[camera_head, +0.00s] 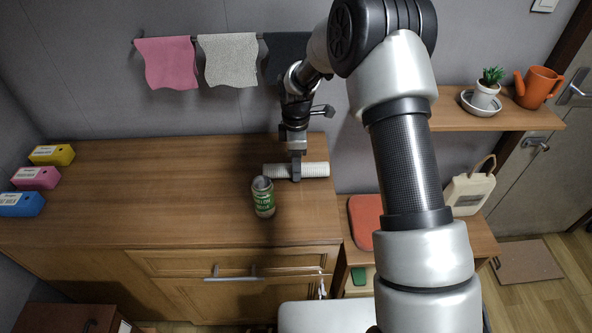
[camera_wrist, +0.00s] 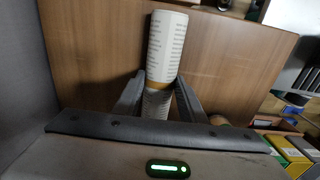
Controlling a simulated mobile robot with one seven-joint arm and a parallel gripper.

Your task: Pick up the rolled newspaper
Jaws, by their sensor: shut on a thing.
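The rolled newspaper (camera_head: 315,170) is a white printed tube lying left to right on the wooden cabinet top, near its back right. In the wrist view the newspaper (camera_wrist: 167,48) runs between my fingers, with an orange-brown band around it. My gripper (camera_head: 296,176) reaches down over the roll and is shut on it near its middle. The fingers of my gripper (camera_wrist: 158,97) lie on both sides of the roll. I cannot tell whether the roll touches the cabinet top or is slightly above it.
A green can (camera_head: 263,198) stands just in front of the newspaper. Yellow, pink and blue boxes (camera_head: 36,178) sit at the far left of the cabinet top (camera_head: 150,190). Towels (camera_head: 228,60) hang on the wall rail behind. The middle left of the top is clear.

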